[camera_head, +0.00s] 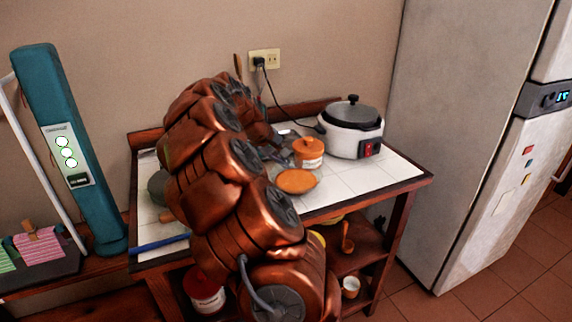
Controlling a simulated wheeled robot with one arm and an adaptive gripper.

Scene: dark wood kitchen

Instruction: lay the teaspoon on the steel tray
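My copper-coloured arm reaches over the white tiled table (355,180) and hides much of its middle and left. My gripper (274,150) seems to be at the far end of the arm, low over the table behind the arm links. Its fingers are too small and covered to tell whether they are open or shut. I cannot make out the teaspoon. I cannot clearly make out the steel tray either; small greyish shapes show beside the gripper, but I cannot tell what they are.
A white cooker (351,128) stands at the back right, its cord running to a wall socket (264,60). An orange-lidded pot (308,152) and an orange round piece (296,181) lie near the gripper. A blue rod (160,243) lies front left. A fridge (470,130) stands right.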

